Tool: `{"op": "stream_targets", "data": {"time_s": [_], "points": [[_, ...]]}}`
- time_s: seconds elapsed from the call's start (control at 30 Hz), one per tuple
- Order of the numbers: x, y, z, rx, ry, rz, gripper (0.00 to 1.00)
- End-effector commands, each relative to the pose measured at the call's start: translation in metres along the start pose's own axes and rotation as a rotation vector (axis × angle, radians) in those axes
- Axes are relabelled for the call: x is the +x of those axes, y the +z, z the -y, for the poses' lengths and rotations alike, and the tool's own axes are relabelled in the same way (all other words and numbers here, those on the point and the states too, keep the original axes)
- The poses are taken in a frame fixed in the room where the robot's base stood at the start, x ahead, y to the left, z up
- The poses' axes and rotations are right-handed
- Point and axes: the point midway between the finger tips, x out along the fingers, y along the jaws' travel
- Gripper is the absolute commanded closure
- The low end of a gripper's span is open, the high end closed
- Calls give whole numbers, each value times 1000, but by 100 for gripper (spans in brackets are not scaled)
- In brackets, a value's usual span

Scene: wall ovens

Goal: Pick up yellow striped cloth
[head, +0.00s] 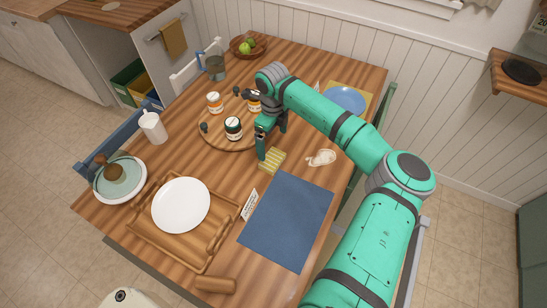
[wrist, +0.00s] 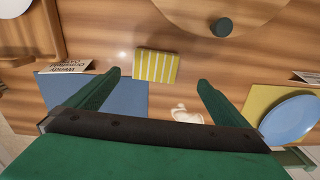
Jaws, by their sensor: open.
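The yellow striped cloth (head: 272,161) is a small folded rectangle with pale stripes, lying flat on the wooden table (head: 165,250). In the wrist view the cloth (wrist: 157,66) lies ahead of and between the two finger directions, a little left of centre. My gripper (head: 262,146) is above the table, near the cloth's far left side in the head view. In the wrist view my gripper (wrist: 157,78) has its two green fingers spread wide with nothing between them. The fingertips are apart from the cloth.
A blue placemat (head: 287,222), a small card (head: 249,204) and a crumpled pale item (head: 321,158) lie near the cloth. A round wooden board with jars (head: 233,128) stands beside my gripper. A wooden tray holds a white plate (head: 181,205).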

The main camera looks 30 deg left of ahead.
Motion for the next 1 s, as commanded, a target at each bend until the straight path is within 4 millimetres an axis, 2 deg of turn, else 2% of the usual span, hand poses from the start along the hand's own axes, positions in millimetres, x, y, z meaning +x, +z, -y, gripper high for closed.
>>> {"op": "stream_targets", "data": {"time_s": [0.13, 0.43, 0.7, 0.97, 1.0], "points": [[24, -1, -1, 3, 4, 0, 0], [46, 1, -5, -5, 4, 1, 0], [82, -2, -8, -4, 3, 0, 0], [87, -2, -8, -6, 1, 0, 0], [87, -2, -8, -6, 1, 0, 5]]}}
